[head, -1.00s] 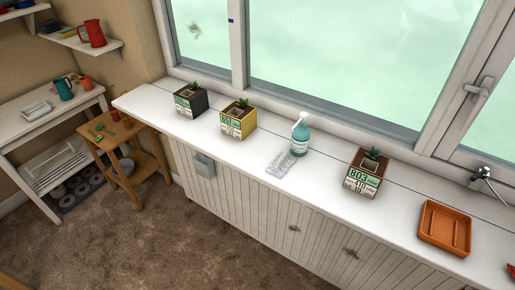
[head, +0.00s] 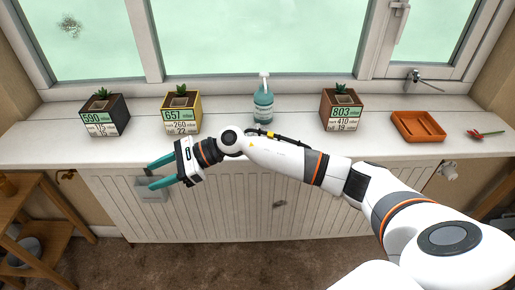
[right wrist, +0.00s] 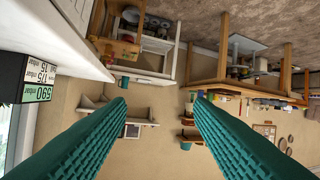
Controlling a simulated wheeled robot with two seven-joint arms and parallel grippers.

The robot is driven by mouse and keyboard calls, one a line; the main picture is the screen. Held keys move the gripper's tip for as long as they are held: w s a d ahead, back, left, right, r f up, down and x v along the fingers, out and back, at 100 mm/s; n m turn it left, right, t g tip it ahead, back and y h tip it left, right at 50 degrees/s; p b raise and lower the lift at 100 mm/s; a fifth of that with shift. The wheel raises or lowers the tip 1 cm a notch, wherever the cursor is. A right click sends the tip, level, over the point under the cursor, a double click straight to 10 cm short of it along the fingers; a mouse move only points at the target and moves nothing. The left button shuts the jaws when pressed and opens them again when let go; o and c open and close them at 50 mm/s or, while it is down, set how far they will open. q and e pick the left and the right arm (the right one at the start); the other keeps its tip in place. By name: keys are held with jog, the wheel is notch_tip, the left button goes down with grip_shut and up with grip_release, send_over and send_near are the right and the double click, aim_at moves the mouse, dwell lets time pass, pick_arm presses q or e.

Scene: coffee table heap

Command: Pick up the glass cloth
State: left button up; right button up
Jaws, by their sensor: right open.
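My right gripper (head: 149,175) is open and empty, with teal fingers pointing left. It hangs in front of the white cabinet's front, below the worktop edge. In the right wrist view its two ridged fingers (right wrist: 160,103) are wide apart with nothing between them. The glass cloth is not visible now; my right forearm covers the worktop in front of the teal spray bottle (head: 263,105), where a pale patterned cloth lay in the earlier head view. My left gripper is not in view.
On the white worktop (head: 35,142) stand a black planter (head: 103,117), a yellow planter (head: 181,115), a brown planter (head: 341,112) and an orange tray (head: 418,127). A red-tipped item (head: 484,134) lies at the right.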

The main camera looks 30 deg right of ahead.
jog(key=d+r+n+g+h, duration=0.1)
jog(key=d+n+h, duration=0.25)
jog(key=n, duration=0.25)
jog(key=n+h, duration=0.8)
jog(key=h, duration=0.4)
send_near(259, 128)
jog(key=shift+h, duration=0.25)
jog(key=x, duration=0.2)
jog(key=p+x, duration=0.1)
jog(key=x, duration=0.1)
jog(key=shift+s+a+f, duration=0.15)
jog(key=shift+s+a, duration=0.1)
jog(key=shift+w+p+x, duration=0.2)
jog(key=shift+p+x, duration=0.3)
jog(key=shift+x, duration=2.3)
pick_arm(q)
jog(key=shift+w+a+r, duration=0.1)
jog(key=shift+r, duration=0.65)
pick_arm(e)
grip_shut()
